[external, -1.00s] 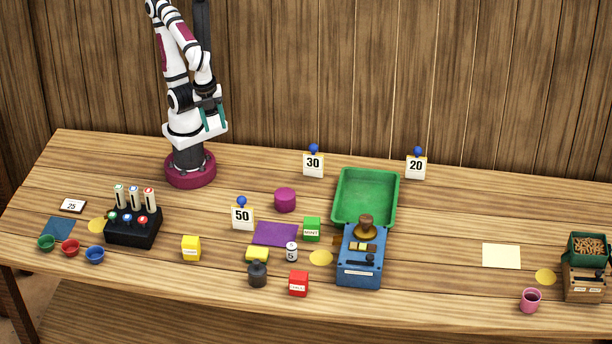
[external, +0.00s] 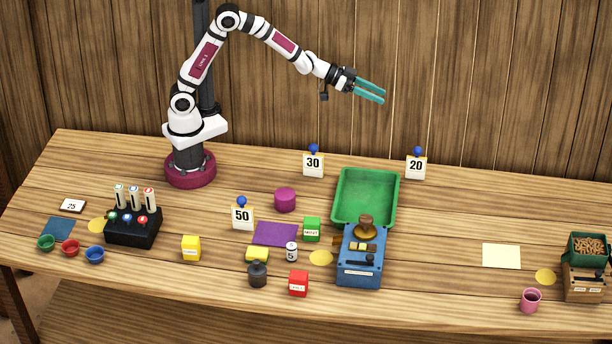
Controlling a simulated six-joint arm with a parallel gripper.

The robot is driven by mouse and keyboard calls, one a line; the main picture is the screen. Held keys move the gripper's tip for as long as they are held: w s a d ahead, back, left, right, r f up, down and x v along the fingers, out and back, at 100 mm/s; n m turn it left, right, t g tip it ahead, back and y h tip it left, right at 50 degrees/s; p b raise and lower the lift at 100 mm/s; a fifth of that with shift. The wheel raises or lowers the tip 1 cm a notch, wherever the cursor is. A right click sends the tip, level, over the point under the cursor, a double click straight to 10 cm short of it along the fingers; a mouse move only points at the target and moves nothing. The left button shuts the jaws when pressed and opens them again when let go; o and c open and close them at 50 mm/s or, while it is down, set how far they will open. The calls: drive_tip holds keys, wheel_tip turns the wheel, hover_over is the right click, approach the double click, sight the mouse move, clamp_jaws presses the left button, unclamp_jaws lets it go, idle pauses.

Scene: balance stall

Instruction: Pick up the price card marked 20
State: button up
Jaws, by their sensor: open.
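The price card marked 20 (external: 416,168) stands upright near the back edge of the table, right of the green tray, with a blue knob on its top. My gripper (external: 384,92) is open and empty. It is raised in the air, up and to the left of the card in the picture, with its teal fingers pointing right. It is apart from the card. Two similar cards with blue knobs stand elsewhere: one marked 30 (external: 313,165) at the back, left of the 20 card, and one marked 50 (external: 242,217) farther forward and left.
The green tray (external: 341,197) adjoins a blue scale (external: 359,280) with a brown stamp-like piece on it. Small boxes, a purple cylinder (external: 285,200) and a purple mat (external: 275,234) lie to the left. The table right of the 20 card is clear. A wooden wall stands behind.

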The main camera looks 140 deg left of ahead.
wheel_tip(320, 180, down, 16)
hover_over(415, 179)
drive_tip(key=f, duration=0.6)
drive_tip(key=shift+s+a+f, duration=0.1)
drive_tip(key=shift+s+f, duration=0.1)
drive_tip(key=shift+s, duration=0.05)
clamp_jaws()
